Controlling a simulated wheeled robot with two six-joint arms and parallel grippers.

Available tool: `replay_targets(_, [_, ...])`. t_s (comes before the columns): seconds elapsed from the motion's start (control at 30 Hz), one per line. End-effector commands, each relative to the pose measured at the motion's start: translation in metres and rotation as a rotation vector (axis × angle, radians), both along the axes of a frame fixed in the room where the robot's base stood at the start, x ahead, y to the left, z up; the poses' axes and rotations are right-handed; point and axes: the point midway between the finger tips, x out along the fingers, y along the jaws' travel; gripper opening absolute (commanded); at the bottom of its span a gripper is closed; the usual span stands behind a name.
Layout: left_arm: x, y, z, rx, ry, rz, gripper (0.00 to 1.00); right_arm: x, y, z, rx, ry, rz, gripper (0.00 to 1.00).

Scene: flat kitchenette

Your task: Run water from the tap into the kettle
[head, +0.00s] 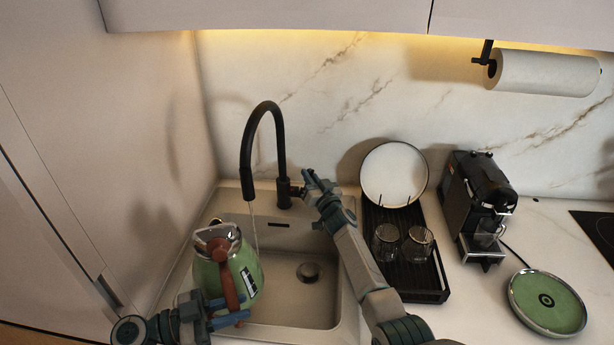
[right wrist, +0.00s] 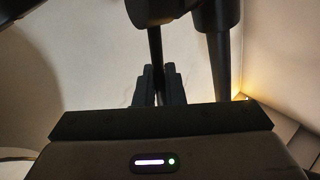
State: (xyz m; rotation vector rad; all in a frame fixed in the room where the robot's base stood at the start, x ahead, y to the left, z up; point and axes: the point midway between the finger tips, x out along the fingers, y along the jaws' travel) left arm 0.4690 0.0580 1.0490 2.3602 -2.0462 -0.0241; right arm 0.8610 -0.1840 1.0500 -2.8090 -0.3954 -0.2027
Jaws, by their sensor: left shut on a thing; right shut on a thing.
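The green kettle (head: 247,262), with a silver top and reddish-brown handle, is over the left part of the sink (head: 300,312). My left gripper (head: 232,311) is shut on the kettle's handle. The black tap (head: 280,150) arches above the sink. A thin water stream (head: 255,230) falls from its spout, close to the kettle's right upper side; I cannot tell whether it enters the kettle. My right gripper (head: 306,184) is shut on the tap's lever at the base. In the right wrist view its fingers (right wrist: 157,86) close around the thin dark lever (right wrist: 155,48).
A black drying rack (head: 402,285) with a white plate (head: 394,174) and two glasses (head: 418,245) stands right of the sink. A coffee machine (head: 477,200) and a round green-topped base (head: 546,302) are further right. A wall closes the sink's left side.

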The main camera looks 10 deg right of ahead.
Motion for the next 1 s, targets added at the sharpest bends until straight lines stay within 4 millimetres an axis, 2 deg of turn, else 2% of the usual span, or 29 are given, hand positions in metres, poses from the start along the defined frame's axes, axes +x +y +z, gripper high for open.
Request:
replay_targets(0.53, [0.0005, -0.0003, 0.0033, -0.004, -0.009, 0.0, 0.0, -0.0021, -0.0053, -0.0046, 0.057, -0.015, -0.005, 0.0])
replay_targets(0.57, [0.0005, -0.0003, 0.0033, -0.004, -0.009, 0.0, 0.0, -0.0021, -0.0053, -0.0046, 0.057, -0.015, -0.005, 0.13])
replay_targets(0.63, [0.0005, -0.0003, 0.0033, -0.004, -0.009, 0.0, 0.0, -0.002, -0.0054, -0.0043, 0.057, -0.015, -0.005, 0.26])
replay_targets(1.0, [0.0005, -0.0003, 0.0035, -0.004, -0.009, 0.0, 0.0, -0.0014, -0.0052, 0.0012, 0.056, -0.018, -0.004, 0.26])
